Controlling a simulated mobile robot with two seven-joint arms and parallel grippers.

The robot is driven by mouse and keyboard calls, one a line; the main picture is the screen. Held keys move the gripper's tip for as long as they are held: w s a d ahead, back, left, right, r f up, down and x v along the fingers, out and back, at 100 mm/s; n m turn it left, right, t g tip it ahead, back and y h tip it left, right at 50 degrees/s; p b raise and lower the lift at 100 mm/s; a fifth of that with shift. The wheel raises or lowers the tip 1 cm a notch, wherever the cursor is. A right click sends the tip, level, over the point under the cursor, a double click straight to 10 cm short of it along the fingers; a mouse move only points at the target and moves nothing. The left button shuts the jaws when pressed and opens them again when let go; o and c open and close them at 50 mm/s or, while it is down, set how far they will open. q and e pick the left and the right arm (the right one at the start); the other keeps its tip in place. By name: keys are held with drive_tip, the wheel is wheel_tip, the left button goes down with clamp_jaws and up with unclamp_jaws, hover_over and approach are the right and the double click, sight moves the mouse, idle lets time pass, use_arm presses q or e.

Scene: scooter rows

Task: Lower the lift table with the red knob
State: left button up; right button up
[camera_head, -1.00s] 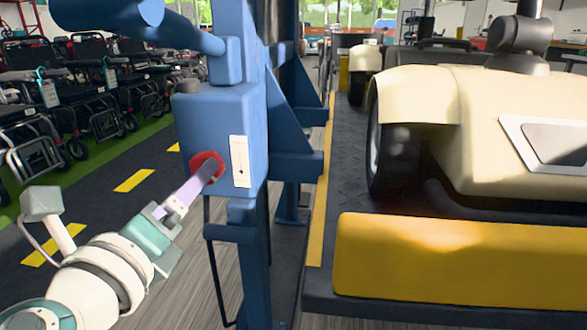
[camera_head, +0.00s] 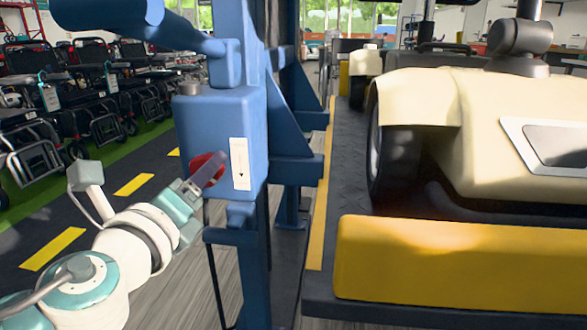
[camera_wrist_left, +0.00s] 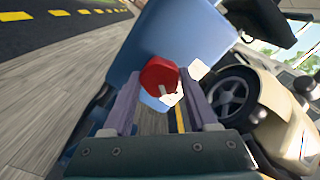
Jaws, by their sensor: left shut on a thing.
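The red knob (camera_head: 199,166) sits on the front of a blue box (camera_head: 215,108) on the lift's blue post. My left gripper (camera_head: 214,168) is shut on the knob, and its fingers hide part of it in the head view. In the left wrist view, the red knob (camera_wrist_left: 158,74) shows between the two fingers, with a pale mark on its face. The lift table (camera_head: 446,309) is a dark platform with a yellow front bumper. It carries a cream-coloured vehicle (camera_head: 455,115). My right gripper is out of view.
A white label (camera_head: 239,164) with a downward arrow is beside the knob. A thick blue arm (camera_head: 108,14) juts left from the post above. Folded wheelchairs (camera_head: 95,95) stand in a row at the left. The dark floor lane with yellow dashes is clear.

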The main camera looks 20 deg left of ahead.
use_arm(q)
drive_tip(key=c, duration=0.7)
drive_tip(key=n+b, duration=0.4)
drive_tip(key=n, duration=1.2)
drive_tip(key=shift+n, duration=0.3)
idle(0.5)
drive_tip(key=o, duration=1.4)
drive_tip(key=shift+c, duration=0.2)
